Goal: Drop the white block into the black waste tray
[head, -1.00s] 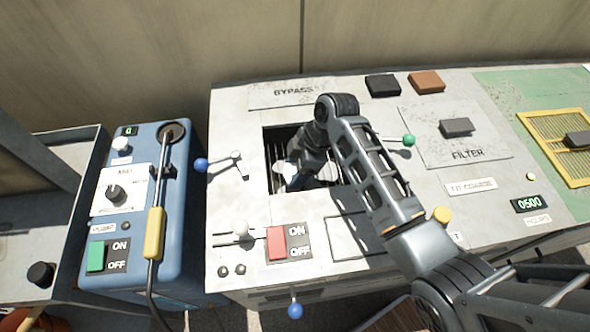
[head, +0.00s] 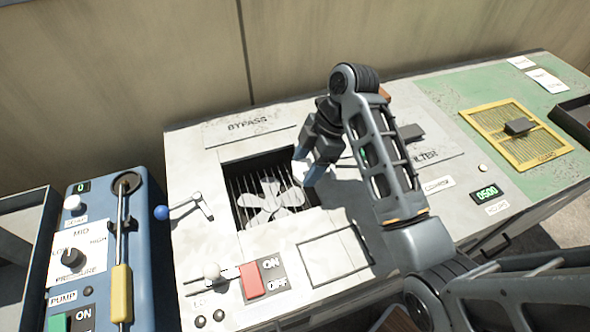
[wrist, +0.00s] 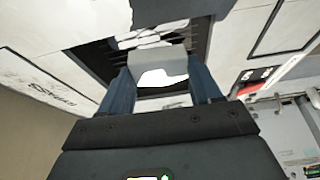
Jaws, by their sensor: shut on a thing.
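My gripper (head: 318,172) is shut on the white block (wrist: 158,64). In the wrist view the block sits between the two blue fingers (wrist: 160,92). In the head view the gripper hangs above the right edge of the square opening with the white fan, and the block is mostly hidden by the fingers. A black tray (head: 572,122), perhaps the waste tray, is cut off by the right edge of the head view, well right of my gripper.
The opening (head: 232,180) holds a white fan (head: 270,203) over a grille. A lever with a blue knob (head: 161,213) and a red switch (head: 252,281) are near it. A blue pump unit (head: 85,200) stands left.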

